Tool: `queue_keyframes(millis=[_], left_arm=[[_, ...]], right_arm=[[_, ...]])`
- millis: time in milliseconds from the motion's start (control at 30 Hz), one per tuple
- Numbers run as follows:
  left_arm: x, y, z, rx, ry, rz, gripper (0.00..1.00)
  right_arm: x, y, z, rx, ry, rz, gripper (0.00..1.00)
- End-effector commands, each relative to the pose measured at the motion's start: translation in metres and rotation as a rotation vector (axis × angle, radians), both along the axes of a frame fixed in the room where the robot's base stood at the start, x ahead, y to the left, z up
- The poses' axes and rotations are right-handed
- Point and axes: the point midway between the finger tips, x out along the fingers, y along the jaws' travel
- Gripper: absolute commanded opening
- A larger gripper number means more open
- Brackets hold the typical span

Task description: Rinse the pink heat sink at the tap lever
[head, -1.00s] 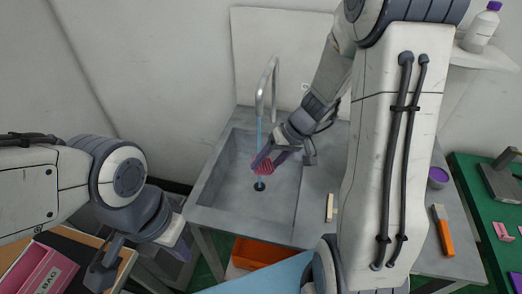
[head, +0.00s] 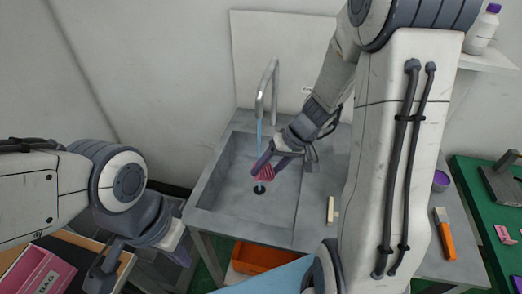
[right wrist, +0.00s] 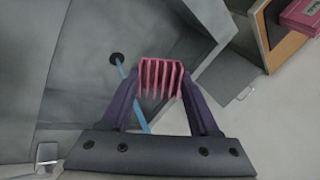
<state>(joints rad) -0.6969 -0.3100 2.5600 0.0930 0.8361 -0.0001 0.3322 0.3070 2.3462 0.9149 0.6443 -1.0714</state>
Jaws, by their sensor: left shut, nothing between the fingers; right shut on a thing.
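The pink heat sink (head: 265,173) is held over the sink basin (head: 225,188). My right gripper (head: 266,164) is shut on it. In the right wrist view the finned heat sink (right wrist: 161,77) sits between the two fingertips. A curved metal tap (head: 268,88) stands at the back of the basin. A blue stream of water (head: 259,136) runs from it down toward the drain (head: 259,189). In the right wrist view the stream passes beside and below the heat sink; contact is unclear. The tap lever is hidden or not clearly seen behind my right arm. My left gripper (head: 140,262) is shut and empty at lower left.
An orange bin (head: 262,254) is under the sink. A pink box (head: 42,272) stands at lower left. A small pale block (head: 330,209) and an orange-handled brush (head: 444,235) lie on the counter. A green table (head: 470,180) is at right.

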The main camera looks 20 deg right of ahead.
Motion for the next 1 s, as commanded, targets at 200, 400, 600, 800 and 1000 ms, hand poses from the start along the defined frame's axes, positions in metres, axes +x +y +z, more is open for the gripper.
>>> queue_keyframes(millis=[200,400,600,800,1000], left_arm=[[0.000,0.000,0.000,0.000,0.000,0.000,0.00],[0.000,0.000,0.000,0.000,0.000,0.000,0.00],[0.000,0.000,0.003,0.000,0.000,0.000,0.00],[0.000,0.000,0.007,0.000,0.000,0.000,0.00],[0.000,0.000,0.012,0.000,0.000,0.000,0.00]], right_arm=[[0.000,0.000,0.000,0.000,0.000,0.000,0.06],[0.000,0.000,0.000,0.000,0.000,0.000,0.06],[-0.008,0.002,0.008,-0.001,-0.002,-0.001,0.06],[-0.023,0.006,0.021,-0.001,-0.002,-0.001,0.06],[-0.038,0.010,0.034,0.000,-0.001,0.000,0.06]])
